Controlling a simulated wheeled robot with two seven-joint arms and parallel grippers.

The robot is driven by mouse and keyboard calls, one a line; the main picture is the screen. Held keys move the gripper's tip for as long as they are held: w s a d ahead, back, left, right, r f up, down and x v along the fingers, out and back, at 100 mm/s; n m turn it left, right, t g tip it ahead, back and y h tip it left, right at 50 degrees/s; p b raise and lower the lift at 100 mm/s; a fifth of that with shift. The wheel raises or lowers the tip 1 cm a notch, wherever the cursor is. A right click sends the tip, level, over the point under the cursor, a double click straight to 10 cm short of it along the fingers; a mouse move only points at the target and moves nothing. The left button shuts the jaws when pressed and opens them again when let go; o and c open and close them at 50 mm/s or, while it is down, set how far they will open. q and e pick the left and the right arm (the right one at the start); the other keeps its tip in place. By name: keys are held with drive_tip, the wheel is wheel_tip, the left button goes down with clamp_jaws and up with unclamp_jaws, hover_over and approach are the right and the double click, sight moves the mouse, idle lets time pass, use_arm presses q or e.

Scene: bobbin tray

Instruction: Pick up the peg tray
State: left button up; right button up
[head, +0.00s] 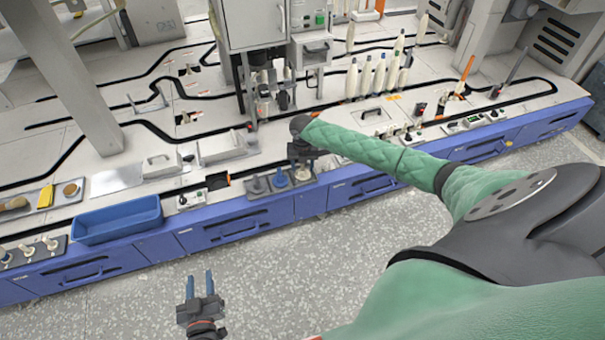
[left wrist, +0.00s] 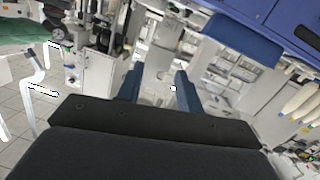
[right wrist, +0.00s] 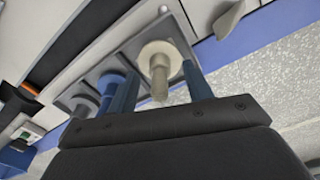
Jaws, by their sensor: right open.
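The peg tray (head: 268,192) is a small grey tray at the front edge of the bench, holding a grey peg (head: 257,183), a blue peg (head: 280,178) and a cream peg. My right gripper (head: 301,168) is over its right end. In the right wrist view the open fingers stand either side of the cream peg (right wrist: 159,68), with the blue peg (right wrist: 110,82) and grey peg (right wrist: 84,104) to the left; contact cannot be told. My left gripper (head: 199,283) is open and empty over the floor, fingers pointing toward the bench.
A blue bin (head: 117,220) stands left along the bench front. Another grey tray with several knobs (head: 32,256) is further left. Cream bobbins (head: 366,75) stand behind my right arm. A machine column (head: 255,60) rises behind the peg tray. The speckled floor in front is clear.

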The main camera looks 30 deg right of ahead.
drive_tip(key=shift+f, duration=0.95)
drive_tip(key=c, duration=1.1)
use_arm(q)
drive_tip(key=r, duration=0.1)
drive_tip(key=r+t, duration=0.1)
drive_tip(key=r, duration=0.1)
drive_tip(key=shift+w+r, duration=0.15)
drive_tip(key=shift+w, duration=0.25)
use_arm(e)
drive_tip(key=shift+r, duration=0.1)
